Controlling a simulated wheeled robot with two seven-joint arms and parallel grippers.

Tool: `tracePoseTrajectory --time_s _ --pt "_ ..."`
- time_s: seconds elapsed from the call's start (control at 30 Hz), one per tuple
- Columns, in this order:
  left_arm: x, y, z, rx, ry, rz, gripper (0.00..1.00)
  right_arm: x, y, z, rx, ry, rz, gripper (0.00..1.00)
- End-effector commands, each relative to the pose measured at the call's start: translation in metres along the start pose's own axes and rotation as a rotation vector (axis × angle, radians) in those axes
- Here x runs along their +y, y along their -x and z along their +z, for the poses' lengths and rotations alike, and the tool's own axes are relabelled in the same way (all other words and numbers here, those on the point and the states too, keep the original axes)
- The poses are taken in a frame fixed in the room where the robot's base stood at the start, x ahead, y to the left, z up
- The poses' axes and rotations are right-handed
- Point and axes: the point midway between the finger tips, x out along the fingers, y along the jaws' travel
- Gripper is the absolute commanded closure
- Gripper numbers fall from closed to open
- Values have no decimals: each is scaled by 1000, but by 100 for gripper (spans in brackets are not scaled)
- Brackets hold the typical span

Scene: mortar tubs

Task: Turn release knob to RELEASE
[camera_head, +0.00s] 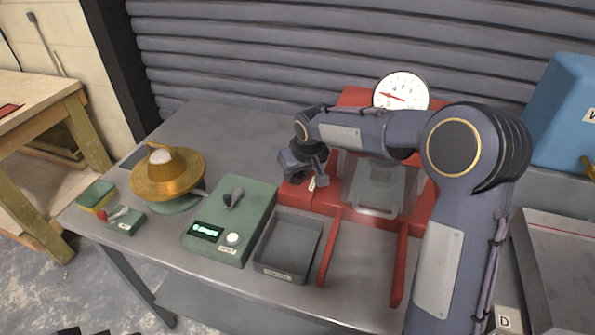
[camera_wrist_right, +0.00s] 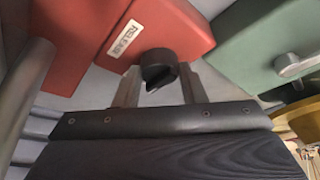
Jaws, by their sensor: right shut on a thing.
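The release knob (camera_wrist_right: 158,69) is a small black knob on the red machine (camera_wrist_right: 172,25), beside a white label (camera_wrist_right: 131,33) whose small lettering seems to read RELEASE. My right gripper (camera_wrist_right: 160,88) has one finger on each side of the knob and is shut on it. In the head view my right gripper (camera_head: 308,178) is at the left front of the red machine (camera_head: 335,200), and it hides the knob there. The knob's exact turn angle is hard to tell.
A green box (camera_head: 232,222) with a lever and lit display stands left of the machine, with a grey tray (camera_head: 288,246) between. A gold bowl-like part (camera_head: 168,183) and a small green switch box (camera_head: 126,220) are further left. A dial gauge (camera_head: 401,94) stands behind.

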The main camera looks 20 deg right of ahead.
Motion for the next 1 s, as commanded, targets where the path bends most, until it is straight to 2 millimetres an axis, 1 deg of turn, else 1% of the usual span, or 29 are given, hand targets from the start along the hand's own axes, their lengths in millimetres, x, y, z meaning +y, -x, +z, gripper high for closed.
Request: tracePoseTrajectory --time_s 0.17,0.37,0.7,1.0 --pt "-1 -2 1 0 0 0 64 -1 0 0 1 -19 9 86" --pt "-3 -8 4 0 0 0 64 -2 -1 0 3 -101 42 86" --pt "-9 -20 10 0 0 0 64 -4 -1 -1 3 -368 155 86" --pt "-11 -24 12 0 0 0 64 -5 0 -2 3 -632 265 86"
